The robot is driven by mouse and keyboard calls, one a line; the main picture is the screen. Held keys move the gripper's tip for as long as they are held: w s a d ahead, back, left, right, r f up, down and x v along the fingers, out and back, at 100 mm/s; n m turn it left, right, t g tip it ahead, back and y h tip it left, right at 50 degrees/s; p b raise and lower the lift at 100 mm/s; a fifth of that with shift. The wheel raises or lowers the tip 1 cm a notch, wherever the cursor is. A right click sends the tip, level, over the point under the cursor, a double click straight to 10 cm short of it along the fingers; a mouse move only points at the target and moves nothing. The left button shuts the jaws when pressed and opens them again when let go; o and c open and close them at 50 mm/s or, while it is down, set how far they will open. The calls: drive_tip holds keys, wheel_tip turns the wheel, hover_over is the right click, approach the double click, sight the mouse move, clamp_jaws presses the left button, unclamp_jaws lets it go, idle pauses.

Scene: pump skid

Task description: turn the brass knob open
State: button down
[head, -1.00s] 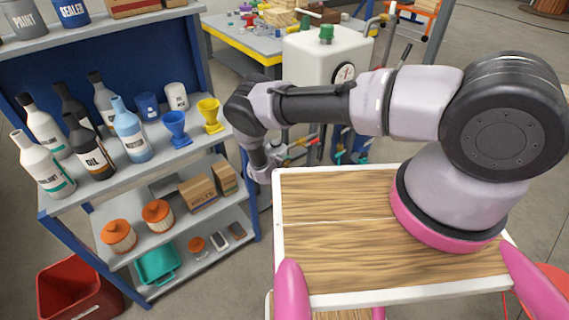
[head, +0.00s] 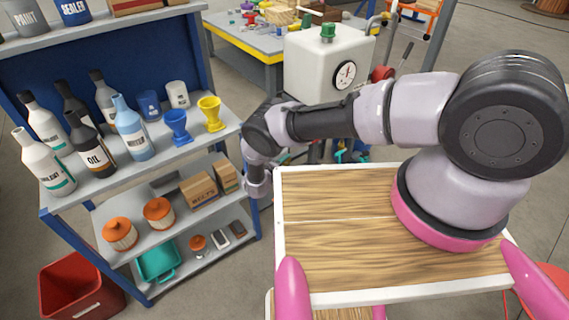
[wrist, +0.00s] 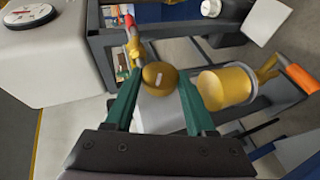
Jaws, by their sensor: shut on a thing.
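In the wrist view the round brass knob (wrist: 159,75) sits on a grey body, with a small pale mark on its face. My gripper (wrist: 160,80) has its two green fingers on either side of the knob and is shut on it. The knob's face shows between the fingertips; its underside is hidden. In the head view my arm reaches left past the wooden top, and neither my fingers nor the knob can be made out.
A larger brass cylinder (wrist: 224,87) and an orange-tipped handle (wrist: 298,78) lie right of the knob. A red-tipped brass lever (wrist: 131,38) is close to the left finger. The white tank (head: 325,60) stands behind my arm. A bottle shelf (head: 110,180) is at left.

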drive_tip(key=shift+c, duration=1.1)
unclamp_jaws()
drive_tip(key=v, duration=1)
drive_tip(key=shift+s, duration=0.35)
drive_tip(key=shift+a+r, duration=0.1)
